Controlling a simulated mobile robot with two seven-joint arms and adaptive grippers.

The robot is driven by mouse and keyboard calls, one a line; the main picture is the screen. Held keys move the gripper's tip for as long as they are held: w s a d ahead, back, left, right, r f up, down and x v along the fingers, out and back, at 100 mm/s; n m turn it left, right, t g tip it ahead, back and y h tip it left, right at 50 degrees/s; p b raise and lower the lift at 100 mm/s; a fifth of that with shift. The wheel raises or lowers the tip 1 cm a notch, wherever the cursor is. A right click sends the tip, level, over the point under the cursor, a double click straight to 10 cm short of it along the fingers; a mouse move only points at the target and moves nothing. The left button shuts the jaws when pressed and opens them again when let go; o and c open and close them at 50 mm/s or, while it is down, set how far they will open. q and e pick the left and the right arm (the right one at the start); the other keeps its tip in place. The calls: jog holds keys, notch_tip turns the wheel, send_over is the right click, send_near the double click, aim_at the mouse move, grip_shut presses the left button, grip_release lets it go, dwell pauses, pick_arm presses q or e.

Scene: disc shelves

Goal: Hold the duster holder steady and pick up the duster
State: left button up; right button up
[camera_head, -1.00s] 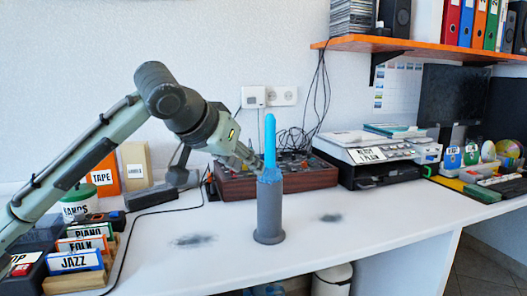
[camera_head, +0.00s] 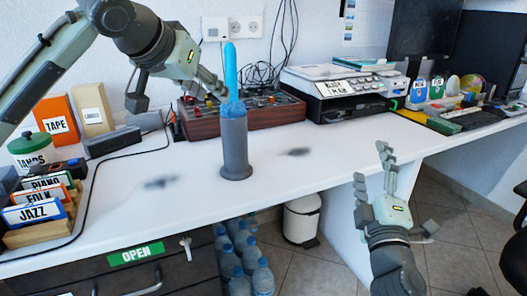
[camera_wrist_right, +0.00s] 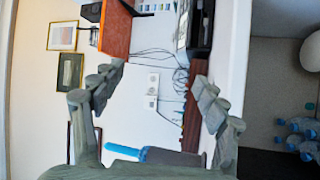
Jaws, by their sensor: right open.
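The grey cylindrical duster holder (camera_head: 236,145) stands upright on the white desk. The blue duster (camera_head: 231,70) stands in it, its rounded end up. In the right wrist view the duster (camera_wrist_right: 122,149) and holder (camera_wrist_right: 172,157) lie sideways low in the picture, partly behind my gripper. My left gripper (camera_head: 176,96) is beside the holder's upper part, fingers spread, the right finger close to it; I cannot tell whether they touch. My right gripper (camera_head: 373,168) is open and empty, right of the holder at the desk's front edge; its fingers also show in the right wrist view (camera_wrist_right: 160,95).
Dark smudges (camera_head: 160,182) mark the desk on both sides of the holder. A brown mixer box (camera_head: 200,123) and a printer (camera_head: 345,95) stand behind. Labelled disc dividers (camera_head: 40,212) are at left. A white bin (camera_head: 301,220) and bottles (camera_head: 260,278) are below.

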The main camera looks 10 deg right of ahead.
aim_at(243, 143)
jog(key=w+a+r+n+t+y, duration=0.15)
jog(key=a+r+n+y, duration=0.25)
jog(key=a+n+y, duration=0.4)
jog(key=w+a+r+n+y, duration=0.2)
jog(key=a+r+n+y, duration=0.3)
jog(key=n, duration=0.4)
jog(key=w+a+f+n+g+y, duration=0.1)
jog(key=a+f+n+g, duration=0.1)
jog(key=n, duration=0.3)
jog(key=w+a+f+n+g+y, duration=0.1)
jog(key=w+a+f+n+g, duration=0.1)
jog(key=n, duration=0.3)
jog(key=w+a+f+n+g+y, duration=0.1)
jog(key=a+f+n+g, duration=0.3)
jog(key=shift+w+f+n+y, duration=0.3)
jog(key=shift+w+n, duration=0.1)
jog(key=x, duration=0.7)
jog(key=shift+w+a+f, duration=0.1)
jog(key=shift+w+a, duration=0.05)
jog(key=shift+a, duration=0.1)
jog(key=c, duration=1.3)
pick_arm(q)
jog(key=shift+o, duration=0.6)
pick_arm(e)
jog(key=shift+o, duration=0.2)
